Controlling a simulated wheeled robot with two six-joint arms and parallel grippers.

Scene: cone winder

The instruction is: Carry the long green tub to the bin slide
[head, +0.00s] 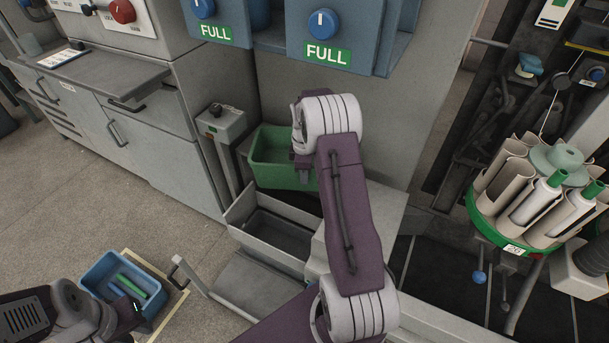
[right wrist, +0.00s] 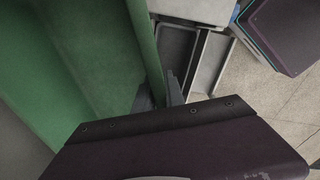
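The long green tub (head: 268,172) is in the middle of the head view, against the grey machine front, partly hidden by my right arm. My right gripper (head: 306,172) is at its right part. In the right wrist view, the tub's green wall (right wrist: 146,45) runs between the two dark fingers (right wrist: 159,95), which appear closed on it. A grey open-topped tray (head: 270,232), possibly the bin slide, is below and in front of the tub. My left gripper (head: 133,308) is low at the left, by a blue bin; its fingers are not clear.
A grey post (head: 220,130) stands left of the tub. Grey cabinets (head: 150,140) are at left, and a green-rimmed cone carousel (head: 480,215) is at right. Open floor lies at the lower left.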

